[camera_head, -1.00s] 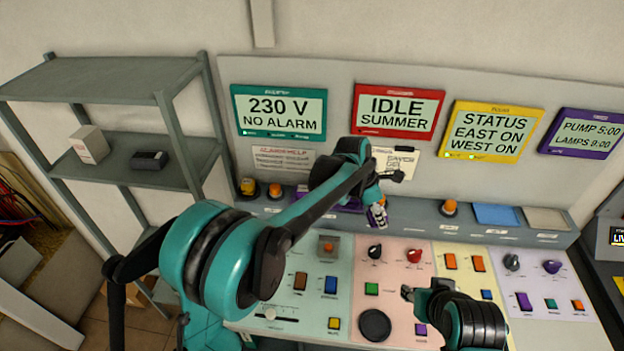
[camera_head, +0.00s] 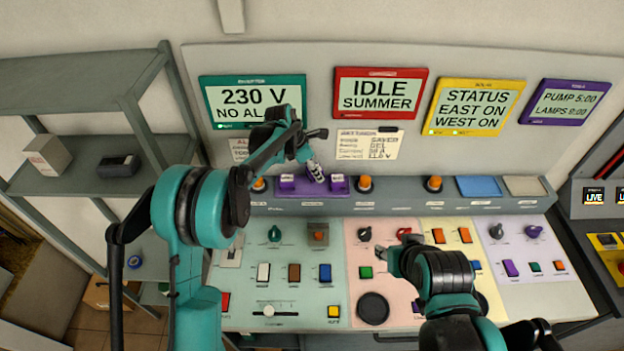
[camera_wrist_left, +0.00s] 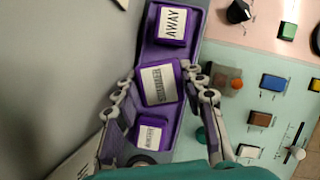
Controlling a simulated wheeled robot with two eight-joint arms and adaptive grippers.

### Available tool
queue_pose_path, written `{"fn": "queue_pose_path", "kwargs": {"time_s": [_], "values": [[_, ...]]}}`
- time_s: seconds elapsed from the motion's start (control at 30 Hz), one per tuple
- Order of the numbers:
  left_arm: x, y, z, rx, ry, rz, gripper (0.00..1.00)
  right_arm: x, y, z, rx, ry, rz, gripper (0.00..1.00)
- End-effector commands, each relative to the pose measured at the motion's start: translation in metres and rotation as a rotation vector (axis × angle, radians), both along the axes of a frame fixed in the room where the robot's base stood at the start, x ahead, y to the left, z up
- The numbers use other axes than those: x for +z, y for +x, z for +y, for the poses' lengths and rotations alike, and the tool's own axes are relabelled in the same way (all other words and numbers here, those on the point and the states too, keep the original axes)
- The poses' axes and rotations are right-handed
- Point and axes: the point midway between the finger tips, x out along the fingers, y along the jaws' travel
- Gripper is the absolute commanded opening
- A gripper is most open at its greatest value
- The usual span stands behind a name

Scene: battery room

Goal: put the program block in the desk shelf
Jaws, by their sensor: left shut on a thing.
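A purple tray (camera_head: 313,194) lies on the ledge behind the console. Purple blocks with white labels stand at its two ends, left (camera_head: 287,182) and right (camera_head: 338,182). My left gripper (camera_head: 316,172) is over the tray's middle, shut on a purple block (camera_wrist_left: 159,83) between the end blocks. In the left wrist view, the held block is turned slightly against the tray; its label is hard to read. I cannot tell whether it touches the tray floor. One end block reads AWAY (camera_wrist_left: 172,23). My right gripper (camera_head: 394,260) is above the console; its opening is unclear.
A grey shelf unit (camera_head: 75,182) at the left carries a white box (camera_head: 47,154) and a dark box (camera_head: 118,165). Orange lamps (camera_head: 364,184) stand on the ledge. Buttons and knobs cover the console (camera_head: 340,270) below.

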Motion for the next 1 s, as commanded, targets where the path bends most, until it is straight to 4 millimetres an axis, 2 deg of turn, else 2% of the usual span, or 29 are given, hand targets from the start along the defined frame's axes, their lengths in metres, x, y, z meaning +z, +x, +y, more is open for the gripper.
{"fn": "queue_pose_path", "kwargs": {"time_s": [0.17,0.43,0.83,0.87,1.0], "values": [[-0.008,0.003,0.008,0.000,0.000,0.000,0.10,-0.001,0.000,0.000,0.000,0.000,0.000,0.40],[-0.044,0.003,0.008,0.000,0.000,0.000,0.10,-0.005,0.000,0.000,0.000,0.000,0.000,0.40],[-0.050,0.003,0.008,0.000,0.000,0.000,0.10,-0.009,0.000,0.000,0.000,0.000,0.000,0.40],[-0.049,0.003,0.008,0.000,0.000,0.000,0.48,-0.008,0.000,0.000,0.000,0.000,0.000,0.40],[-0.048,0.003,0.008,0.000,0.000,0.000,0.49,-0.007,0.000,0.000,0.000,0.000,0.000,0.40]]}}
